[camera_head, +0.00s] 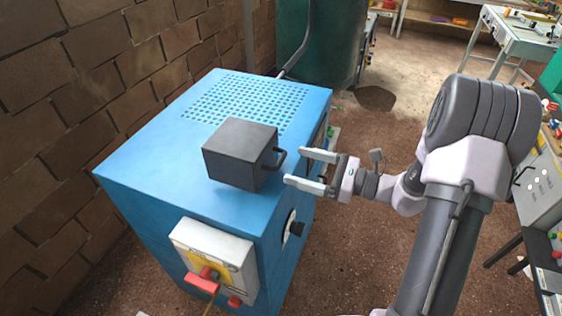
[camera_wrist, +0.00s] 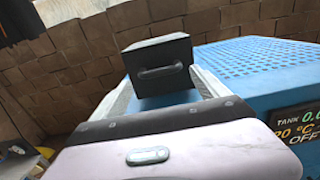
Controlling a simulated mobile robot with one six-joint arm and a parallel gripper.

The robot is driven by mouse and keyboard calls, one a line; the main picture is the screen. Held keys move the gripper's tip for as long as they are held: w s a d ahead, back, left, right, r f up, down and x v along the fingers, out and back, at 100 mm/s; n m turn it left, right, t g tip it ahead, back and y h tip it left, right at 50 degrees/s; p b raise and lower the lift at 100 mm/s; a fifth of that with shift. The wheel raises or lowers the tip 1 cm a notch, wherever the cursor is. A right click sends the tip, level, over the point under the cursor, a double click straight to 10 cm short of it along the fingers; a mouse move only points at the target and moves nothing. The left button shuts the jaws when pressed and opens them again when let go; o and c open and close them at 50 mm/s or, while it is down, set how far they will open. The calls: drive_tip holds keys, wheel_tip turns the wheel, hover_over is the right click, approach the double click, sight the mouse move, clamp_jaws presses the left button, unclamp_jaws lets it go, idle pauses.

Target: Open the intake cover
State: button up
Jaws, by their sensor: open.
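The intake cover (camera_head: 235,152) is a dark grey box-shaped lid with a handle (camera_head: 278,158) on its right side. It sits shut on top of the blue machine (camera_head: 150,165). In the wrist view the cover (camera_wrist: 153,55) is straight ahead, with its handle (camera_wrist: 159,73) facing me. My gripper (camera_head: 312,170) is open and empty, just right of the handle. Its two fingers point at the handle and appear apart from it. In the wrist view the fingers of my gripper (camera_wrist: 163,95) lie on either side below the cover.
A control box (camera_head: 215,258) with a red switch is on the machine's front. A perforated vent (camera_head: 245,100) lies behind the cover. A brick wall (camera_head: 70,110) stands close on the left. A green tank (camera_head: 322,45) stands behind. Benches are at the right.

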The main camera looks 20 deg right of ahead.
sight(281, 158)
drive_tip(key=x, duration=0.5)
drive_tip(key=shift+w+a+b, duration=0.25)
drive_tip(key=shift+a+b, duration=0.05)
